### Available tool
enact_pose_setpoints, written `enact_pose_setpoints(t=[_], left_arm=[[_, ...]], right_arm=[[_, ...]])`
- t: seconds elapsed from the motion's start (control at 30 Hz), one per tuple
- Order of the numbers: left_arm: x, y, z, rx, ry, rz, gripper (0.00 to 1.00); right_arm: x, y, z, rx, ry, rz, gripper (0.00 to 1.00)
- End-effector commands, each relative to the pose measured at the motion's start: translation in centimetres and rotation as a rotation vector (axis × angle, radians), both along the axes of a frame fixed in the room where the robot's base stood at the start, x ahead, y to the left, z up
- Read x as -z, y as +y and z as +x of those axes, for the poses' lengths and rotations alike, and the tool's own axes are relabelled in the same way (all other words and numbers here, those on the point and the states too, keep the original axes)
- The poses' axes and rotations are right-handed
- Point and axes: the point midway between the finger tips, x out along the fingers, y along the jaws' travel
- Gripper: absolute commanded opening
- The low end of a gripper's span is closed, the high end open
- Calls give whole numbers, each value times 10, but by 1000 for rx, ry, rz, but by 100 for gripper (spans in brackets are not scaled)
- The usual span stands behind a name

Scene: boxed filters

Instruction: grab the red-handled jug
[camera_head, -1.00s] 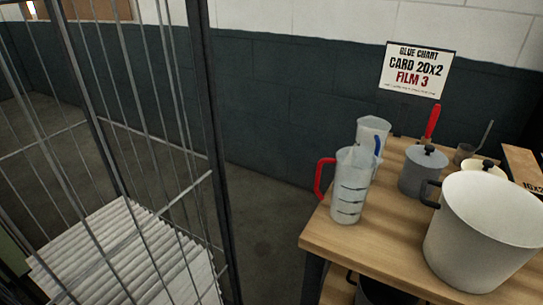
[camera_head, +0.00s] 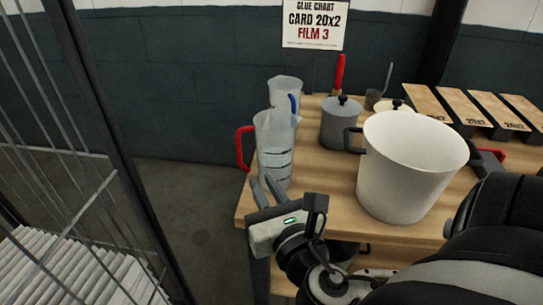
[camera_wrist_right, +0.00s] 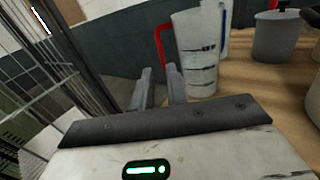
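The red-handled jug (camera_head: 273,150) is a clear measuring jug with dark marks, upright at the left end of the wooden table. Its red handle (camera_head: 241,148) points left, off the table's side. My right gripper (camera_head: 265,186) is in front of the jug, low and near the table's front left corner. Its fingers are apart and empty. In the right wrist view, the jug (camera_wrist_right: 197,60) stands just beyond the right gripper (camera_wrist_right: 159,76), with the red handle (camera_wrist_right: 162,46) ahead of the fingertips. My left gripper is not in view.
A blue-handled clear jug (camera_head: 285,90) stands close behind. A grey lidded pot (camera_head: 341,125) and a big white pot (camera_head: 405,185) stand to the right on the table (camera_head: 325,190). A metal cage (camera_head: 110,150) is at the left. Floor between is clear.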

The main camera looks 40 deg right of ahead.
Motion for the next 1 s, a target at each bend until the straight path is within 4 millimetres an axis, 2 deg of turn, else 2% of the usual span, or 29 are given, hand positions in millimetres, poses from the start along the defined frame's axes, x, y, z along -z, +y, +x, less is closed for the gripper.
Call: enact_pose_setpoints(t=[0.2, 0.33, 0.63, 0.9, 1.0], left_arm=[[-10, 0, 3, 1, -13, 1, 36], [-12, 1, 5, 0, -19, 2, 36], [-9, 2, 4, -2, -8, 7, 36], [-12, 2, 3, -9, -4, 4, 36], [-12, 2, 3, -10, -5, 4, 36]], right_arm=[[-3, -16, 46, 3, -4, -1, 15], [-2, -23, 70, 2, -3, 2, 15], [0, -31, 94, 1, -1, 5, 15], [0, -41, 131, 2, 0, 4, 15], [1, -43, 137, 0, 0, 5, 15]])
